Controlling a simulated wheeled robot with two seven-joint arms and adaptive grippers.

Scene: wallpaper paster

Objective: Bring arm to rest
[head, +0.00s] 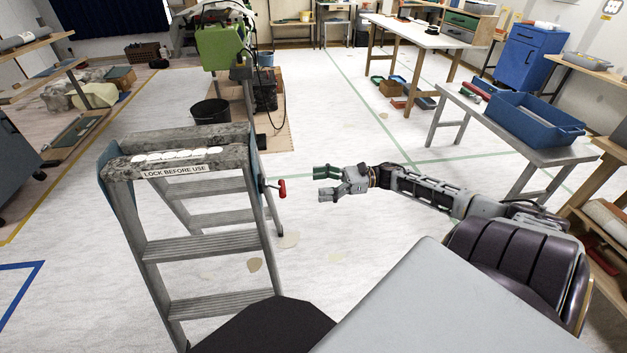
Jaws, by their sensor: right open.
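My right arm reaches in from the right side of the head view, stretched out toward the left. My right gripper (322,182) is at its end, with its two fingers apart and nothing between them. It hangs in the air just right of a stepladder (205,245). A small red handle (282,188) on the ladder's side lies a short gap left of the fingertips, and they look apart from it. My left gripper is not in view.
The ladder stands close in front at left. A grey table (530,150) with a blue tray (522,122) is at right. A black bucket (211,113) and a green machine (222,47) stand behind the ladder. The middle floor is mostly clear.

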